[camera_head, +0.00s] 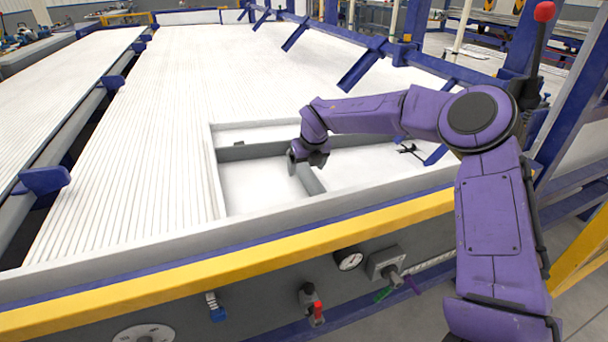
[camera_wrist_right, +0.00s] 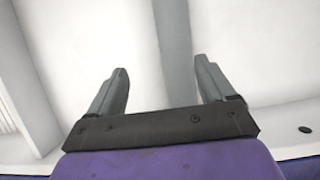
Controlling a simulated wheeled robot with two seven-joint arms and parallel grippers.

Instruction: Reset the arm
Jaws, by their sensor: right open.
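My right arm is purple and reaches in from the right in the head view. Its right gripper (camera_head: 307,160) hangs over a white tray with grey dividers (camera_head: 252,151), near where the dividers meet. In the right wrist view the right gripper (camera_wrist_right: 160,85) has its two grey fingers wide apart with nothing between them. A grey divider (camera_wrist_right: 174,45) runs below and beyond the gap between the fingers. My left gripper is in neither view.
White ribbed pipes or slats (camera_head: 135,130) cover the bed left of the tray. A yellow rail (camera_head: 240,262) runs along the front edge, with a gauge (camera_head: 348,260) and valves below. Slanted blue bars (camera_head: 362,66) stand along the right side. A small dark object (camera_head: 410,149) lies right of the gripper.

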